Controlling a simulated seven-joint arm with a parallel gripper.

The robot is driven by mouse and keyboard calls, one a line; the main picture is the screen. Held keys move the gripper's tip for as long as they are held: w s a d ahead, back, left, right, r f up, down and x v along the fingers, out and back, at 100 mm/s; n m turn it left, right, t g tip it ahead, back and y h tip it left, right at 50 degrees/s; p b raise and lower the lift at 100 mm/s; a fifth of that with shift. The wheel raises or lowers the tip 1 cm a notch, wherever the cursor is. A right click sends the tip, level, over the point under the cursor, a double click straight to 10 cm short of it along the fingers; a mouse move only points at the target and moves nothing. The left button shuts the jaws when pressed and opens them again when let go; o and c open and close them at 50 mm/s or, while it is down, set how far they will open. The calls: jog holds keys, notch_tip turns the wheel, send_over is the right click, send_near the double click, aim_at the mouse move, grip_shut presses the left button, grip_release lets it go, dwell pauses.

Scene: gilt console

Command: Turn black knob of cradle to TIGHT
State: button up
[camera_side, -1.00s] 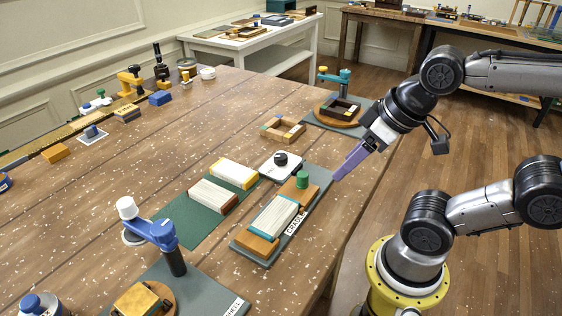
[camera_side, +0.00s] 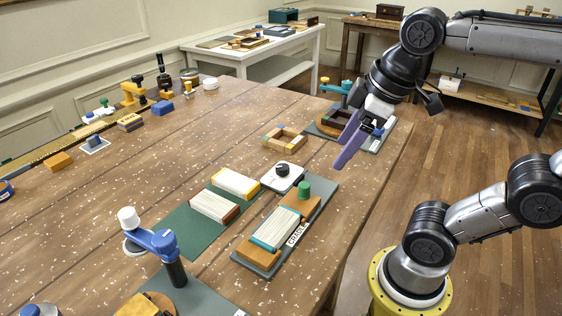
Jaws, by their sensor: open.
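The cradle (camera_side: 266,259) is a grey board near the table's right edge, with a "CRADLE" label on its side. It bears orange wooden blocks, a pale ribbed block with teal edges, and a green cylindrical knob (camera_side: 304,190). A black knob (camera_side: 282,170) sits on a white square plate (camera_side: 270,183) just behind the cradle, beside its far end. Any TIGHT mark is too small to read. My gripper (camera_side: 344,151), with purple fingers, is open and empty, up and to the right of the black knob, apart from it and from the cradle.
A green mat (camera_side: 190,237) with two ribbed blocks lies left of the cradle. A wooden frame (camera_side: 284,138) lies behind the white plate. Behind my gripper is a grey board with a teal clamp (camera_side: 335,87). A blue-armed post (camera_side: 160,242) stands at front left.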

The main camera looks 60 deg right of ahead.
jog(key=w+d+r+n+g, duration=0.2)
jog(key=w+r, duration=0.2)
jog(key=w, duration=0.5)
jog(key=g, duration=0.3)
send_over(281, 166)
notch_tip(281, 166, down, 5)
notch_tip(281, 166, down, 13)
grip_shut()
